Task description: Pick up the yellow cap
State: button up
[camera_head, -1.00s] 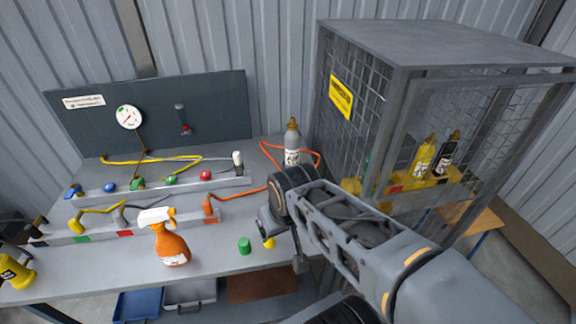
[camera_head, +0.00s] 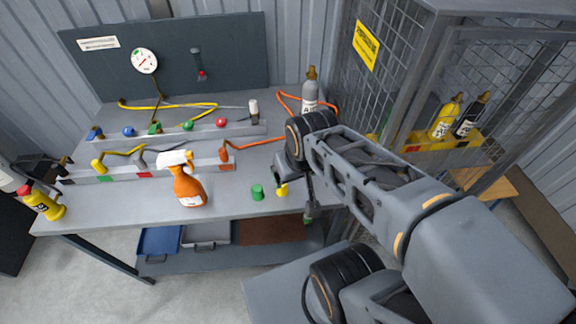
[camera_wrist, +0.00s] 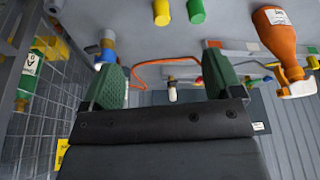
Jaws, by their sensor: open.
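The yellow cap (camera_head: 281,190) stands on the grey bench near its front edge, just right of a green cap (camera_head: 257,192). My gripper's arm end partly covers the yellow cap from above in the head view. In the wrist view the yellow cap (camera_wrist: 161,12) is at the top edge, partly cut off, with the green cap (camera_wrist: 196,11) to its right. My gripper (camera_wrist: 163,58) is open and empty, its two green fingers wide apart. The yellow cap lies beyond the fingertips, roughly in line with the gap between them. In the head view the fingers are mostly hidden.
An orange spray bottle (camera_head: 187,187) stands left of the caps. Valve rails (camera_head: 170,136) cross the bench. A mesh cage (camera_head: 365,75) with cylinders is on the right. Trays (camera_head: 160,240) lie on the lower shelf.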

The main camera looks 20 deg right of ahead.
aim_at(283, 192)
jog(key=k, duration=0.5)
jog(key=u, duration=1.95)
jog(key=i, duration=1)
jog(key=z, duration=2.65)
